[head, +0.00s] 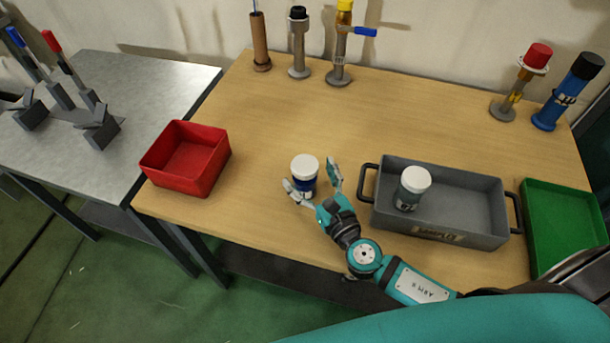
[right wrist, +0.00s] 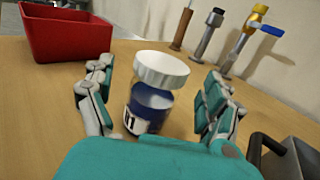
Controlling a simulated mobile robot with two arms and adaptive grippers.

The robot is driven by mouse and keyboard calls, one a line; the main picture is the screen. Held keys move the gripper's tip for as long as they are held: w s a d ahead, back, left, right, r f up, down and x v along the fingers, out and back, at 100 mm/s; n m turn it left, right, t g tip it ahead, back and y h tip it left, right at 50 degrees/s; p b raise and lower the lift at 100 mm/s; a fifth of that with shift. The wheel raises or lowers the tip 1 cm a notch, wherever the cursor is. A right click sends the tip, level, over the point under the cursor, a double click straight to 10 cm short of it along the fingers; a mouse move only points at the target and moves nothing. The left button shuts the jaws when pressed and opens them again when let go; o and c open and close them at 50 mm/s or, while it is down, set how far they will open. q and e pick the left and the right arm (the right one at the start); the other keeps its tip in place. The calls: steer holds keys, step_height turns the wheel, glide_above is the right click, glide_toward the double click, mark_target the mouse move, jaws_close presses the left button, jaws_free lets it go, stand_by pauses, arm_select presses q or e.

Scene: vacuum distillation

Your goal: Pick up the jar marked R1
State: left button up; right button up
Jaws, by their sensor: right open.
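A jar with a white lid and dark blue contents (head: 304,181) stands upright on the wooden table, left of the grey tray. In the right wrist view the same jar (right wrist: 153,98) shows a white label, partly hidden at its edge, on which "1" can be read. My right gripper (head: 313,179) is open, its fingers on either side of this jar; I see gaps between fingers and glass in the right wrist view (right wrist: 160,105). A second white-lidded jar (head: 410,191), with a grey-green body, stands in the grey tray. My left gripper is not in view.
The grey handled tray (head: 470,191) lies right of my right gripper. A red bin (head: 187,157) stands left, a green tray (head: 565,226) far right. Valves and fittings (head: 340,48) line the back edge, with a blue cylinder (head: 568,92) at back right.

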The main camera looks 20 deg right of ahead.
steer(key=shift+w+a, duration=0.15)
steer(key=shift+w, duration=0.6)
steer(key=shift+w+a, duration=0.1)
steer(key=shift+w, duration=0.65)
steer(key=c, duration=1.5)
